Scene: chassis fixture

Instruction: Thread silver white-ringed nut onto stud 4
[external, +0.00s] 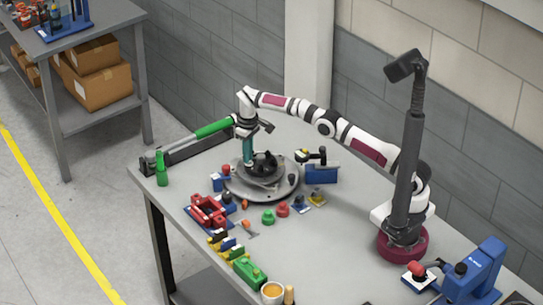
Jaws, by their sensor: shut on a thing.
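The round grey chassis fixture (238,190) with a dark raised hub (266,168) stands on the workbench. My gripper (248,163) points down at the left side of the hub, at the end of a teal section below my white wrist. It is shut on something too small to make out. I cannot tell whether that thing touches a stud. The silver white-ringed nut cannot be picked out, and the stud numbers are not readable.
A green knob (268,217) and a red knob (282,210) lie in front of the fixture. A blue block (321,174) stands right of it, a red frame (209,212) front left. A green-handled tool (213,129) lies behind left.

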